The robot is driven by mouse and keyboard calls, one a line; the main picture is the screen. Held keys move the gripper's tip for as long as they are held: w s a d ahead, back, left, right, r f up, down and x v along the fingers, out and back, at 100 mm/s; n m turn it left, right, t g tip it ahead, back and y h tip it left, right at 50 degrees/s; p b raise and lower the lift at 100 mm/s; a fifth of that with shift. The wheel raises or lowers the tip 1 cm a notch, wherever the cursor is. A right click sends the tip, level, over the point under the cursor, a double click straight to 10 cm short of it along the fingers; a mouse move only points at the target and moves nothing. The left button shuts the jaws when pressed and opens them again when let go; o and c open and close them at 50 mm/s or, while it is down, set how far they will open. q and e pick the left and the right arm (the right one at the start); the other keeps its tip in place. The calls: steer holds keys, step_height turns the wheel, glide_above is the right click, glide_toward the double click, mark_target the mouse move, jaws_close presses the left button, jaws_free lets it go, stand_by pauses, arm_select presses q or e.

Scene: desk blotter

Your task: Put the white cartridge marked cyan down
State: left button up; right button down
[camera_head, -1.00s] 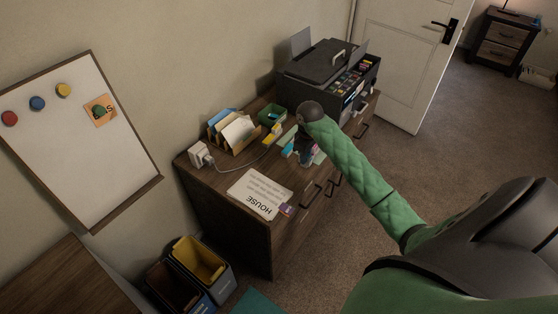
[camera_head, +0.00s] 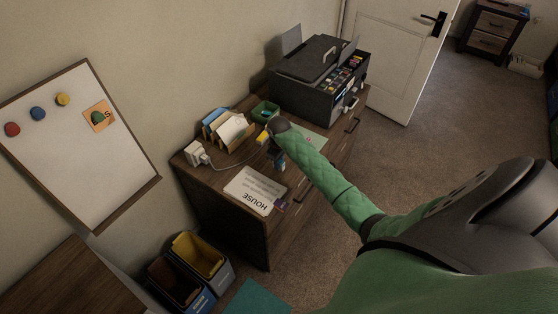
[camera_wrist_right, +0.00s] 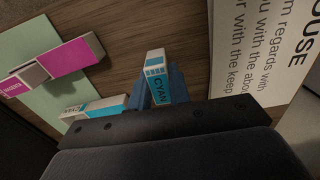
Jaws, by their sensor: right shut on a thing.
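The white cartridge marked CYAN (camera_wrist_right: 156,82), with a cyan label, is between the fingers of my right gripper (camera_wrist_right: 165,98) in the right wrist view. In the head view my right gripper (camera_head: 277,158) is over the desk (camera_head: 222,178), between the printed sheet and the green blotter (camera_head: 313,137). Its fingers are shut on the cartridge, with wood desktop behind it. Any gap below the cartridge is hard to tell. The blotter (camera_wrist_right: 50,105) lies to the left in the wrist view. My left gripper is not in view.
A magenta cartridge (camera_wrist_right: 78,53) and another white and cyan cartridge (camera_wrist_right: 97,107) are left of the held one. The HOUSE sheet (camera_wrist_right: 262,50) is close on the right.

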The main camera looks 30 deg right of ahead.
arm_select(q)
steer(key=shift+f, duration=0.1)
arm_select(e)
steer(key=shift+f, duration=0.3)
steer(key=c, duration=1.3)
jaws_free()
steer(key=shift+r, duration=0.2)
steer(key=shift+r+b, duration=0.3)
steer(key=shift+b, duration=0.1)
step_height(320, 180, up, 4)
steer(key=shift+r+b, duration=0.1)
steer(key=shift+b, duration=0.95)
step_height(320, 180, up, 6)
steer(key=shift+f+b, duration=0.1)
steer(key=shift+b, duration=0.9)
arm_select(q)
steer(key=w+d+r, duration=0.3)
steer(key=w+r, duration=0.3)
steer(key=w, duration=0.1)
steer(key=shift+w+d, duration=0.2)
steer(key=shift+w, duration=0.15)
arm_select(e)
steer(key=shift+r, duration=0.7)
